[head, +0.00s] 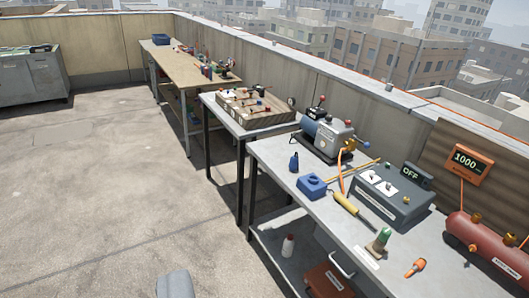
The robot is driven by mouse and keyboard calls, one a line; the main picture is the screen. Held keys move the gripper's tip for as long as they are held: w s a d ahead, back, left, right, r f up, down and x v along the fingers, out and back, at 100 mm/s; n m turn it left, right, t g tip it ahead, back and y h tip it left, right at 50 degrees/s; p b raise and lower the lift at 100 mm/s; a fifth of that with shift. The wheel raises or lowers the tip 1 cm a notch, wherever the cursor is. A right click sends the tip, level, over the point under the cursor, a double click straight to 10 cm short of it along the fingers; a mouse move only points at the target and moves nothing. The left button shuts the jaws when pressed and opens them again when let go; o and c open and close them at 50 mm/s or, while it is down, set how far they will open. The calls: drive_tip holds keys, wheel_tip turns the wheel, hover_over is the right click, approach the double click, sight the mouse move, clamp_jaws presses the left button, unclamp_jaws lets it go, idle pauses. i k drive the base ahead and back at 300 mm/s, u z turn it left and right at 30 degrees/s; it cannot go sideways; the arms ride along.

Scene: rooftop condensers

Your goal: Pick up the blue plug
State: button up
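A small dark blue upright piece (294,161), which looks like the blue plug, stands on the grey workbench (284,178) near its left end. A blue block (312,186) with a round feature on top sits just in front of it and to the right, apart from it. Both are small in this view, so their details are hard to tell. My gripper's fingers do not show. A grey rounded shape at the bottom edge may be part of me, but I cannot tell.
The bench also holds a grey pump (327,137), a yellow-handled tool (346,203), a grey box with an OFF display (393,195), a green-topped piece (379,242) and a red tank (487,243). A red case (328,281) sits below. Open concrete floor (95,190) lies left.

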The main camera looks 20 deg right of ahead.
sight(293, 165)
drive_tip(key=i, duration=1.3)
drive_tip(key=z, duration=0.5)
drive_tip(key=i, duration=1.5)
drive_tip(key=z, duration=0.4)
